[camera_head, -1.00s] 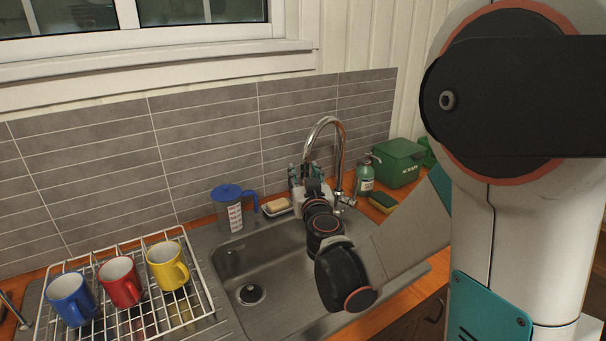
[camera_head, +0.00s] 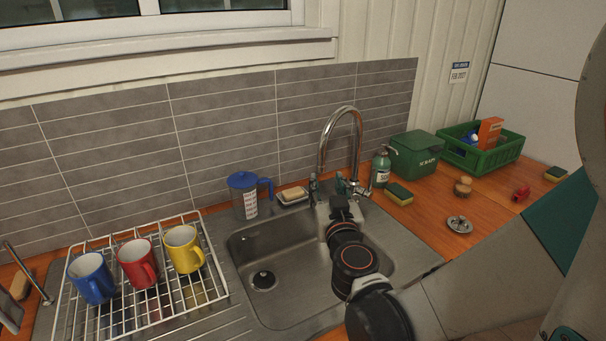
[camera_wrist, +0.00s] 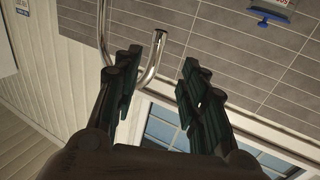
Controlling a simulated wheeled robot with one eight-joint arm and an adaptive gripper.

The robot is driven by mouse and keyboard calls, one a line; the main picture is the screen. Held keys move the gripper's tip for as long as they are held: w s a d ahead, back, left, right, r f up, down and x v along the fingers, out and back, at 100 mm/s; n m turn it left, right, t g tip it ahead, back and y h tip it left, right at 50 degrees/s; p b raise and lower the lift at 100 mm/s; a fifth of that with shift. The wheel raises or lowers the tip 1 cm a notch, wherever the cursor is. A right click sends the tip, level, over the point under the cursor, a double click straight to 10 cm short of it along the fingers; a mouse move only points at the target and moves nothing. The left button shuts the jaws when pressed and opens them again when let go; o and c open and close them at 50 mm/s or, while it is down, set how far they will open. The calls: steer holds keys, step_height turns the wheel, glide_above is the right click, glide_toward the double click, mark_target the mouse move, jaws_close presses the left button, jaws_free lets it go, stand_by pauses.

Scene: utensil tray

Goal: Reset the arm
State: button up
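My gripper (camera_head: 327,186) is beyond the back right of the sink (camera_head: 285,255), just in front of the chrome tap (camera_head: 323,143). In the wrist view my gripper (camera_wrist: 163,68) has its two dark fingers spread apart with nothing between them. The tap's curved pipe (camera_wrist: 158,50) shows behind the left finger there. I cannot tell whether a finger touches the tap. My forearm reaches in from the lower right of the head view.
A white rack (camera_head: 188,302) holds a blue mug (camera_head: 92,280), a red mug (camera_head: 135,265) and a yellow mug (camera_head: 182,250). A blue-lidded jug (camera_head: 245,203), a soap dish (camera_head: 293,200), a soap bottle (camera_head: 381,168), a green box (camera_head: 415,157) and a green crate (camera_head: 470,158) stand along the back.

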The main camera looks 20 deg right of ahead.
steer(key=s+d+f+m+g+h, duration=0.2)
steer(key=s+d+g, duration=0.2)
steer(key=s+g, duration=0.3)
steer(key=s+a+f+n+g+y, duration=0.3)
steer(key=s+a, duration=0.6)
steer(key=s, duration=0.4)
steer(key=n+y, duration=0.1)
steer(key=y, duration=0.1)
steer(key=shift+a+g+y, duration=0.15)
steer(key=shift+g+y, duration=0.15)
steer(key=shift+y, duration=0.1)
